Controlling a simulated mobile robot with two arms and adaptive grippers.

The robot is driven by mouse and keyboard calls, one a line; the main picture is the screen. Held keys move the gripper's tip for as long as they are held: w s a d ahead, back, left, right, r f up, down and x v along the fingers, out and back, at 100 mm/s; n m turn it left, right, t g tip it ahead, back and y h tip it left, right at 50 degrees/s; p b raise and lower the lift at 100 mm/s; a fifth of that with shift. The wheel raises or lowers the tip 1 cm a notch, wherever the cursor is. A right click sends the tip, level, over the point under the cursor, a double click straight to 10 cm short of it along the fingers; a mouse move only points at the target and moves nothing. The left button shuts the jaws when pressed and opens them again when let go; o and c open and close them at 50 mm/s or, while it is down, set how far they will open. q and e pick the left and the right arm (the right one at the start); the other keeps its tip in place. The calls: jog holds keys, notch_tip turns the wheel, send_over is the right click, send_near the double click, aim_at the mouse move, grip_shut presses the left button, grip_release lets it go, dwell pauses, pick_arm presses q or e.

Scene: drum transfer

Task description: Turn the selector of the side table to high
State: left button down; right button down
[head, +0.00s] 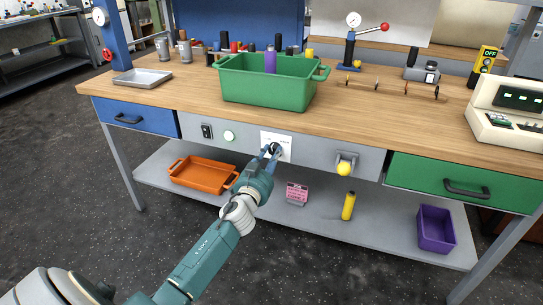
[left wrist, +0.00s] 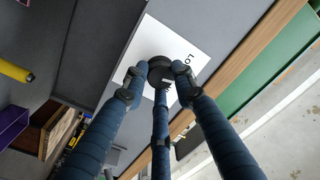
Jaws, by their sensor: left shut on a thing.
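The selector (head: 275,147) is a dark knob on a white label plate (head: 288,141) in the grey front panel of the workbench. In the left wrist view the knob (left wrist: 159,66) is black and round, and part of a word starting "Lo" shows on the plate (left wrist: 149,38). My left gripper (head: 270,153) is shut on the knob, with its fingers around it; the fingers (left wrist: 158,85) also show in the left wrist view. They hide part of the knob and plate, so I cannot tell which setting it points to. My right gripper is not in view.
On the same panel are a black switch (head: 206,131), a round pale button (head: 229,136) and a yellow-knobbed lever (head: 344,168). A green crate (head: 262,95) stands on the benchtop above. The lower shelf holds an orange tray (head: 203,177) and a purple bin (head: 436,230).

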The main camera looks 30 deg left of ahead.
pick_arm(q)
jog(key=m, duration=0.3)
jog(key=shift+s+f, duration=0.15)
jog(key=shift+f, duration=0.25)
jog(key=m, duration=0.2)
jog(key=shift+a+m, duration=0.1)
jog(key=shift+m, duration=0.3)
jog(key=m, duration=0.2)
jog(key=shift+m, duration=1.3)
jog(key=shift+a+m, duration=0.1)
jog(key=shift+m, duration=0.5)
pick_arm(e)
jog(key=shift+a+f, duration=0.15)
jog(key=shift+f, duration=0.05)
pick_arm(q)
jog(key=shift+r, duration=0.1)
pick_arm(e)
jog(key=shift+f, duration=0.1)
pick_arm(q)
jog(key=c, duration=1.5)
grip_release()
jog(key=shift+a, duration=0.1)
jog(key=shift+c, duration=0.2)
jog(key=shift+o, duration=0.7)
jog(key=shift+r, duration=0.15)
